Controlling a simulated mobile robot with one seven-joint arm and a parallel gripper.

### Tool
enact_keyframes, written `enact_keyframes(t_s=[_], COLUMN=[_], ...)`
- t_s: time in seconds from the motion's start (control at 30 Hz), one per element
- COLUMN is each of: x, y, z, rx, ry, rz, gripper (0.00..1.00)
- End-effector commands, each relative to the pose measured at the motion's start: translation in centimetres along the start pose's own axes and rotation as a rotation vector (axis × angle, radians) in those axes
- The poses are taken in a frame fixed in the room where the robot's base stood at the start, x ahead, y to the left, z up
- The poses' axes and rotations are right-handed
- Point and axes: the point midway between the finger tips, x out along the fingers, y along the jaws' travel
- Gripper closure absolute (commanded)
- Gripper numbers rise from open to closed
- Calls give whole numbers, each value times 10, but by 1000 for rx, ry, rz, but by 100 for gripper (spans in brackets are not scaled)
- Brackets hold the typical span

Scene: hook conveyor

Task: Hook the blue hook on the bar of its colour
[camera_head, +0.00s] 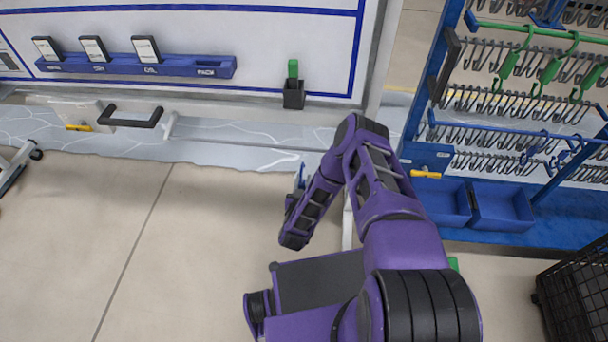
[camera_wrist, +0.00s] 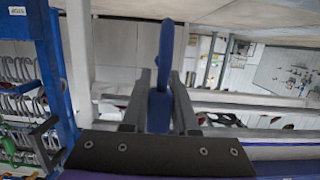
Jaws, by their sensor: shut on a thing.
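In the wrist view, my gripper (camera_wrist: 159,78) is shut on the blue hook (camera_wrist: 161,105), which sticks out past the fingertips. In the head view, a small blue piece (camera_head: 299,176) shows by the end of my arm, and my fingers are mostly hidden. The blue bar (camera_head: 480,128) runs across the rack at the right, below the green bar (camera_head: 540,32). Some blue hooks (camera_head: 533,143) seem to hang on its right part. My gripper is left of the rack and well apart from it.
Green hooks (camera_head: 550,68) hang from the green bar. Rows of metal prongs fill the rack. Two blue bins (camera_head: 500,205) sit at its foot, with a black wire basket (camera_head: 577,285) at the lower right. A whiteboard (camera_head: 270,40) stands at the back.

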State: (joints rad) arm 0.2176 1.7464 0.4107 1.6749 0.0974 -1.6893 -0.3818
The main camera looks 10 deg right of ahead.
Motion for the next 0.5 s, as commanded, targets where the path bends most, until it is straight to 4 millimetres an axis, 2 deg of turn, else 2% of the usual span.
enact_keyframes(t_s=[0.5], x=[-31], y=[0], z=[6], rx=[0], ry=[0], rz=[0], gripper=[100])
